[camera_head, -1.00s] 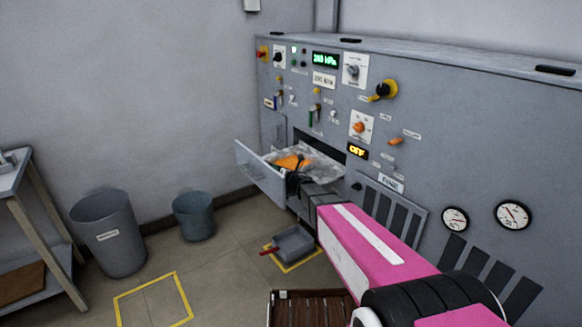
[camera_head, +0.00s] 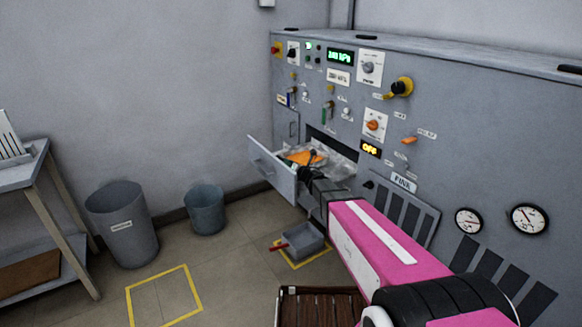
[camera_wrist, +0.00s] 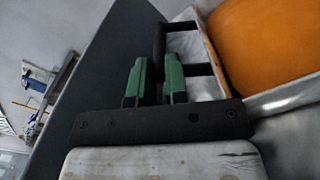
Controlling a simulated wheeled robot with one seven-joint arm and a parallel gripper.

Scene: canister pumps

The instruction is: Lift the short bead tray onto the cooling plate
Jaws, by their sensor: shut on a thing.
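A tray with a smooth orange fill (camera_head: 308,157) sits in the open drawer (camera_head: 272,171) of the grey machine. In the wrist view its pale wall (camera_wrist: 212,54) carries a black bar handle (camera_wrist: 160,42). My gripper (camera_wrist: 154,82) has green-lined fingers shut on this handle, beside a dark panel. In the head view my gripper (camera_head: 310,176) reaches to the drawer, and its tips are hard to make out. A pale finned piece (camera_head: 12,145) stands on the side table at the left; I cannot tell whether it is the cooling plate.
Clear crumpled material (camera_head: 340,167) lies in the drawer. A grey bin with a red handle (camera_head: 303,241) sits on the floor in a yellow outline. Two buckets (camera_head: 122,225) (camera_head: 205,210) stand by the wall. A yellow floor square (camera_head: 165,297) is empty. The side table (camera_head: 25,172) is at the left.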

